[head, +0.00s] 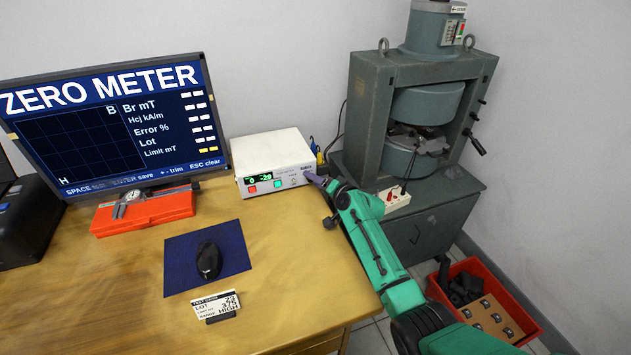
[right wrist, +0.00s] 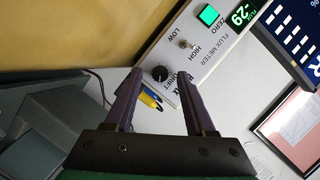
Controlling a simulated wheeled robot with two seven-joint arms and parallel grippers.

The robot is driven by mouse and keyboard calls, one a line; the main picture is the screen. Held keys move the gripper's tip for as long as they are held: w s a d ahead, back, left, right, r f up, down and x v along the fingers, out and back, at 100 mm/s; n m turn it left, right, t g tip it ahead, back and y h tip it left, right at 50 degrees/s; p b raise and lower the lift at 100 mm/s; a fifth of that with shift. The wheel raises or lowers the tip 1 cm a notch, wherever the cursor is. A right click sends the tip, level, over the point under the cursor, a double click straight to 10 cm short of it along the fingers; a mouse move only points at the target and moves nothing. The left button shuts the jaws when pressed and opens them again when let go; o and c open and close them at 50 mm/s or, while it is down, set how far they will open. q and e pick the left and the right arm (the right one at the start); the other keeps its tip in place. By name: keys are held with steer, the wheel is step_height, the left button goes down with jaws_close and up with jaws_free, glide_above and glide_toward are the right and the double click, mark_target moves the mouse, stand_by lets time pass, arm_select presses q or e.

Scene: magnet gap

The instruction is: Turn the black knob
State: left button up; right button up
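The white flux meter (head: 268,152) stands on the wooden desk and also shows in the right wrist view (right wrist: 207,58). Its black knob (right wrist: 160,73), marked DRIFT, is at the panel's end beside the HIGH/LOW toggle switch (right wrist: 188,44). The green display (right wrist: 241,17) reads -29. My right gripper (right wrist: 158,79) is open, its two purple fingers pointing at the panel with the knob between their tips in the picture; I cannot tell whether they touch it. In the head view my right gripper (head: 317,180) hides the knob. My left gripper is not in view.
A monitor (head: 110,125) headed ZERO METER and an orange case (head: 145,212) are left of the meter. A mouse (head: 208,260) lies on a blue mat (head: 180,262), near a small label card (head: 216,304). A grey press (head: 361,120) stands at right, a red crate (head: 520,322) below.

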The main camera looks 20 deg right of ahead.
steer(key=shift+s+d+r, duration=0.1)
steer(key=shift+s+d, duration=0.05)
steer(key=shift+s, duration=0.15)
steer(key=p+v, duration=0.1)
steer(key=v, duration=1.3)
